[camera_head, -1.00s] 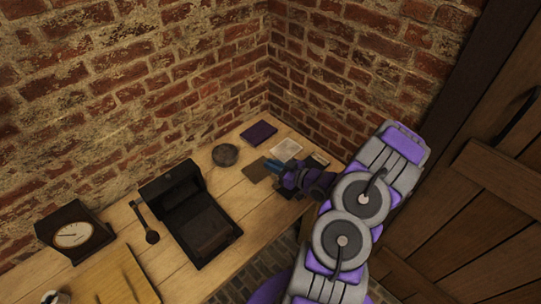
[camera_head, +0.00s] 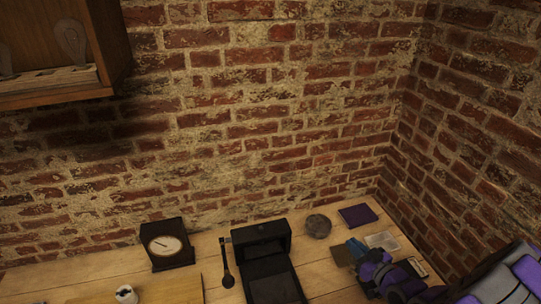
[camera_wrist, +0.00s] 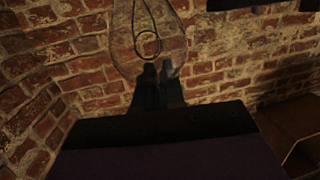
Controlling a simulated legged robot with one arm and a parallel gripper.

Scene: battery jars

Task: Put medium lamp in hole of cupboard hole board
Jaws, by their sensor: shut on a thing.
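My gripper (camera_wrist: 160,75) is shut on a clear glass lamp (camera_wrist: 148,35) in the wrist view. The lamp's bulb rises beyond the fingertips and a ring-shaped filament shows inside; its top is cut off by the picture edge. The wooden cupboard (camera_head: 112,40) hangs on the wall at the upper left, far from my gripper. Its pale hole board (camera_head: 55,85) has dark holes, and a lamp (camera_head: 70,42) stands upright on it. Another lamp (camera_head: 5,60) is partly cut off.
On the wooden table (camera_head: 215,290) stand a clock (camera_head: 165,244) and an open black box (camera_head: 272,280). A round grey object (camera_head: 318,226), a purple book (camera_head: 358,214) and papers (camera_head: 382,241) lie near the corner. Brick walls bound the back and right. Air below the cupboard is free.

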